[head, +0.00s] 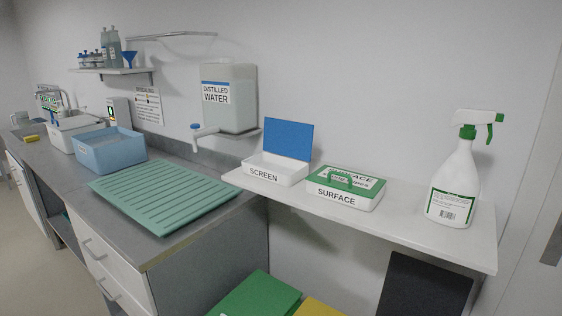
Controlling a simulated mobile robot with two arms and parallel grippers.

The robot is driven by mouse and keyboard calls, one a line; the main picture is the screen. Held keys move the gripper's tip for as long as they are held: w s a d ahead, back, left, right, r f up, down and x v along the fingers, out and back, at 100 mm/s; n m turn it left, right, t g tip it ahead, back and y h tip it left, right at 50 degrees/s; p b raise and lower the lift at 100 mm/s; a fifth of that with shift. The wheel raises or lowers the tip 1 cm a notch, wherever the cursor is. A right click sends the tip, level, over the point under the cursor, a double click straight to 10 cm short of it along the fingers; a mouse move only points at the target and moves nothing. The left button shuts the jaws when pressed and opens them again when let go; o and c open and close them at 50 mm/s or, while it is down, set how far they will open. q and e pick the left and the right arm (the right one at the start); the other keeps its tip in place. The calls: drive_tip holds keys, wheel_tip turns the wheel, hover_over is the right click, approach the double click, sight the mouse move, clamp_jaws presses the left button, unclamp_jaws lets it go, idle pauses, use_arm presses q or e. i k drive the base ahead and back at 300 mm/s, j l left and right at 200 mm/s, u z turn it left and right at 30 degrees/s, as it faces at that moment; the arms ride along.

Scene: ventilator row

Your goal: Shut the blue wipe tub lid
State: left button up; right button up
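The blue wipe tub is a white box labelled SCREEN (273,172) on the white wall shelf. Its blue lid (288,138) stands open, raised upright at the back of the box. The inside of the tub is mostly hidden from this angle. Neither of my grippers is in view.
A tub labelled SURFACE (345,199) with its green lid (346,179) down sits to the right on the shelf (425,240). A spray bottle (455,185) stands farther right. A distilled water tank (230,98) hangs behind left. A green ribbed mat (163,193) lies on the counter.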

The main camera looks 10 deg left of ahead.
sight(293, 139)
drive_tip(key=i+j, duration=0.1)
drive_tip(key=j, duration=0.25)
drive_tip(key=i+j, duration=0.1)
drive_tip(key=j, duration=0.2)
drive_tip(key=i+j+z, duration=0.1)
drive_tip(key=j+z, duration=1.05)
